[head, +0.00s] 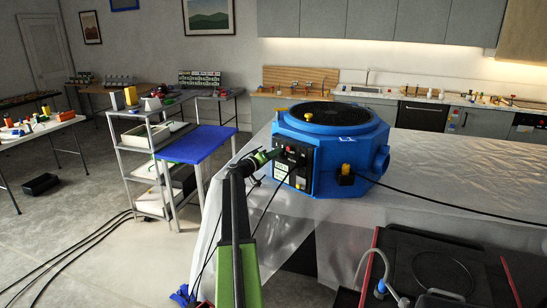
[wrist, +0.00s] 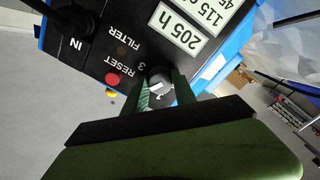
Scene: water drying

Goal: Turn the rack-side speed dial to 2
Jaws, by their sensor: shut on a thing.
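The blue machine (head: 335,150) stands on a table covered in clear sheeting, with its black control panel (head: 293,170) facing left. My gripper (wrist: 160,86) is shut on the dial, with one green finger on each side. In the head view my gripper (head: 265,157) reaches the upper left of the panel, and the dial is hidden there.
A red reset button (wrist: 112,79) and a thick black cable at the "IN" label (wrist: 76,44) are close to my fingers. A grey rack (head: 150,160) and a blue-topped stand (head: 197,145) are left of the machine. Another black cable runs right across the sheeting.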

